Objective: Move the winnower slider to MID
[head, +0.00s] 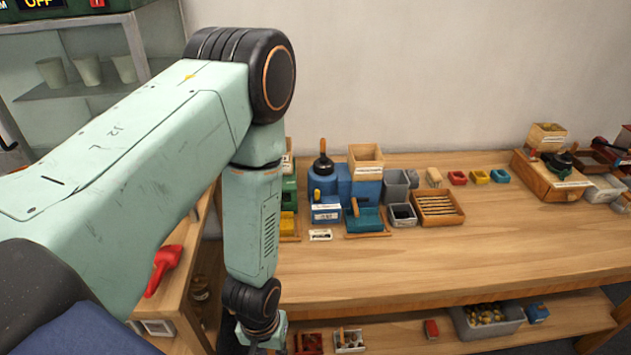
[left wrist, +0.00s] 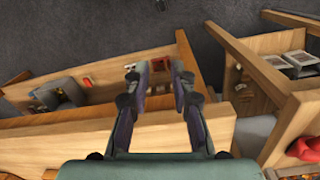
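A blue machine (head: 322,182) with a black-knobbed lever stands at the back of the wooden table in the head view. A wooden hopper (head: 366,158) on a blue body and a blue tray (head: 366,219) stand beside it. No label reading winnower is legible, so I cannot tell for sure which machine it is, and no slider or MID mark can be made out. My left gripper (head: 262,335) hangs low, at the table's left front, well apart from the machines. In the left wrist view its fingers (left wrist: 160,77) are apart with nothing between them. My right gripper is not visible.
The wooden table (head: 470,245) is clear in front. A wooden box of sticks (head: 437,207), small coloured trays (head: 480,177) and another wooden machine (head: 550,178) stand along its back. A lower shelf holds a grey bin (head: 487,323). A red scoop (head: 163,268) lies on the left bench.

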